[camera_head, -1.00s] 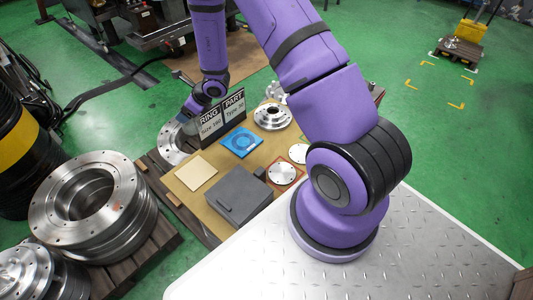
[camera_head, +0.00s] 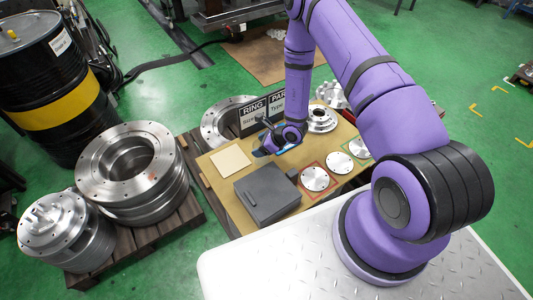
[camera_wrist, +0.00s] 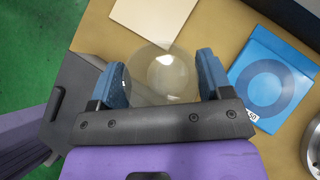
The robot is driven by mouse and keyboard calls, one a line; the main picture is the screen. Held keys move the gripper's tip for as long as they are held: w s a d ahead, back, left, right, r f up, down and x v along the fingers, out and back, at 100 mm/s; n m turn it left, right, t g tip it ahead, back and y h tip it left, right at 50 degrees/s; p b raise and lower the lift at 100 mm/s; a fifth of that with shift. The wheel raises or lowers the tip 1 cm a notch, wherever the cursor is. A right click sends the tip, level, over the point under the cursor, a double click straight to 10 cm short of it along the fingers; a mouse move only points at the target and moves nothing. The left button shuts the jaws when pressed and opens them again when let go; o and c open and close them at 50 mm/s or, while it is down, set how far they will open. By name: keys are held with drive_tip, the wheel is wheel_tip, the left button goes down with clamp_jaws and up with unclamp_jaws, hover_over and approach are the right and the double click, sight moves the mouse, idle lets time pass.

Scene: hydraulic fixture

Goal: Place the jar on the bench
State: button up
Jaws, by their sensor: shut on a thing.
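The jar (camera_wrist: 160,72) is clear, round and see-through in the wrist view, between the two blue finger pads. My gripper (camera_wrist: 162,80) is shut on it, above the bench. In the head view my gripper (camera_head: 264,146) is small and dark, low over the bench in front of the sign, and the jar cannot be made out. The bench (camera_head: 222,177) has a tan top that also shows in the wrist view (camera_wrist: 213,28). How far the jar's base is from the bench top cannot be told.
A cream square (camera_head: 231,158), a dark grey box (camera_head: 267,193), a black sign (camera_head: 254,113) and metal discs (camera_head: 315,178) are on the bench. A blue ring plate (camera_wrist: 268,80) lies right of the jar. Large metal rings (camera_head: 130,165) stand left.

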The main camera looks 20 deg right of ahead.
drive_tip(key=shift+f, duration=2.45)
drive_tip(key=shift+f, duration=0.1)
drive_tip(key=o, duration=1.1)
drive_tip(key=shift+c, duration=0.2)
